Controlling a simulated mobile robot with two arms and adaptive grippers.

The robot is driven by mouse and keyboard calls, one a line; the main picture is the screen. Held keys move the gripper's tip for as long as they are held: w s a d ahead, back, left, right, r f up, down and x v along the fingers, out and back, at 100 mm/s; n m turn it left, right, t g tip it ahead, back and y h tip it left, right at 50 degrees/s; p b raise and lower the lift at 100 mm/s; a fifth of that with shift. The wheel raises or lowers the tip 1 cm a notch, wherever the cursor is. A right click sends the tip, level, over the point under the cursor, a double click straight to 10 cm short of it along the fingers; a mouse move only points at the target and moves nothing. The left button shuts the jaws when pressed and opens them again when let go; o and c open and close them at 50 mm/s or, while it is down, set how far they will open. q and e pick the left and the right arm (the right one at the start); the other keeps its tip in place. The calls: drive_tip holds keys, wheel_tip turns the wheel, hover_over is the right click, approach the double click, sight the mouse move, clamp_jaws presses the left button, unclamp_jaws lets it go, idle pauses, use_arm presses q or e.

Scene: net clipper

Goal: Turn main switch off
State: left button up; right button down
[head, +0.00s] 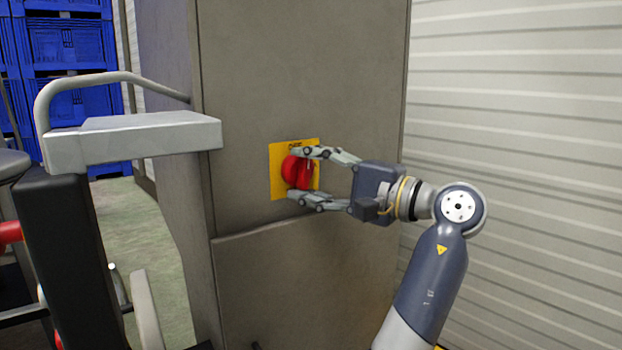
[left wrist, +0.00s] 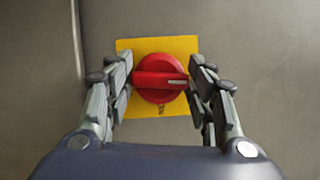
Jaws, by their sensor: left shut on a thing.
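The main switch is a red rotary knob (head: 291,171) on a yellow plate (head: 277,186), fixed to the front of a grey cabinet (head: 300,80). In the left wrist view the knob (left wrist: 158,93) shows its bar-shaped handle lying level, with a white mark at its right end. My left gripper (head: 298,174) is shut on the handle, one finger above and one below in the head view. In the left wrist view its fingers (left wrist: 161,74) stand at the two ends of the handle. My right gripper is not in view.
A grey machine part with a curved handrail (head: 130,138) stands close at the left. Blue crates (head: 70,45) are stacked behind it. A ribbed white wall (head: 520,130) runs along the right. Green-grey floor (head: 135,230) shows between machine and cabinet.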

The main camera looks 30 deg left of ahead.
use_arm(q)
drive_tip(key=shift+n+h, duration=0.3)
drive_tip(key=shift+n, duration=0.3)
